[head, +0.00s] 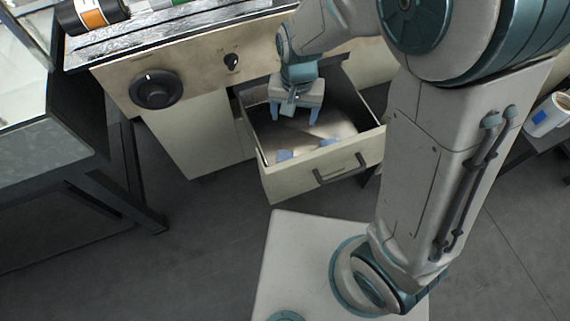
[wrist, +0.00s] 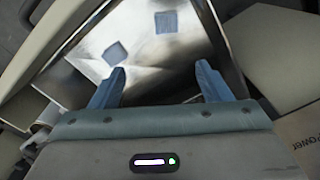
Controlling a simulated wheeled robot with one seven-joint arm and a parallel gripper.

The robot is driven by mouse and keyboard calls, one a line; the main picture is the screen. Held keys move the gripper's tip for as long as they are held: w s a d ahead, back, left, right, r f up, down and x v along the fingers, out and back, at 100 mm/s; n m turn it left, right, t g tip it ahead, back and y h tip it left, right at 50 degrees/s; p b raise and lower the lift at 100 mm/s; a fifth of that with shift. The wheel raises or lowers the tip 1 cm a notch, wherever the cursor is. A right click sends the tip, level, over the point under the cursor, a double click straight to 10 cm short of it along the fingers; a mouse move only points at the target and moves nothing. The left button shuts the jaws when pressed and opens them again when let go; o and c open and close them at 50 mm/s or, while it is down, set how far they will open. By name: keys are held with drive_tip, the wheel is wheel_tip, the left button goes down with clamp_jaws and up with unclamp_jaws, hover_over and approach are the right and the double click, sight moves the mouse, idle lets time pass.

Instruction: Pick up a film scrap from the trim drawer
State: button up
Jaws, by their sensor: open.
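The trim drawer (head: 282,187) is pulled open below the machine front, with a dark bar handle on its face. Two bluish film scraps lie on its metal floor near the front wall, one at the left (head: 285,155) and one at the right (head: 328,142). In the wrist view the scraps show as small squares, one (wrist: 116,53) left of centre and one (wrist: 166,22) near the top. My gripper (head: 296,116) is over the rear part of the drawer, its blue fingers pointing down. In the wrist view its fingers (wrist: 160,86) are apart, with bare metal between them. Both scraps lie beyond the fingertips.
The machine front has a large black knob (head: 155,90) and a small switch (head: 231,62). A dark-framed table (head: 50,140) stands at the left. A white roll (head: 547,116) lies at the far right. The drawer's walls surround my gripper.

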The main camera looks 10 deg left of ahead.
wheel_tip(320, 180, down, 6)
drive_tip(key=a+r+b, duration=0.1)
drive_tip(key=a+b, duration=0.1)
drive_tip(key=b, duration=0.3)
hover_over(285, 156)
drive_tip(key=f, duration=0.7)
drive_tip(key=shift+w+a+f, duration=0.2)
drive_tip(key=shift+w+f, duration=0.05)
drive_tip(key=shift+f, duration=0.6)
drive_tip(key=f+b, duration=0.2)
drive_tip(key=f, duration=0.1)
drive_tip(key=f+b, duration=0.1)
drive_tip(key=shift+s+d+f, duration=0.15)
drive_tip(key=shift+s+d, duration=0.05)
drive_tip(key=shift+s, duration=0.15)
drive_tip(key=shift+f+b, duration=0.35)
drive_tip(key=shift+f, duration=0.15)
drive_tip(key=shift+r, duration=0.1)
drive_tip(key=c, duration=1.1)
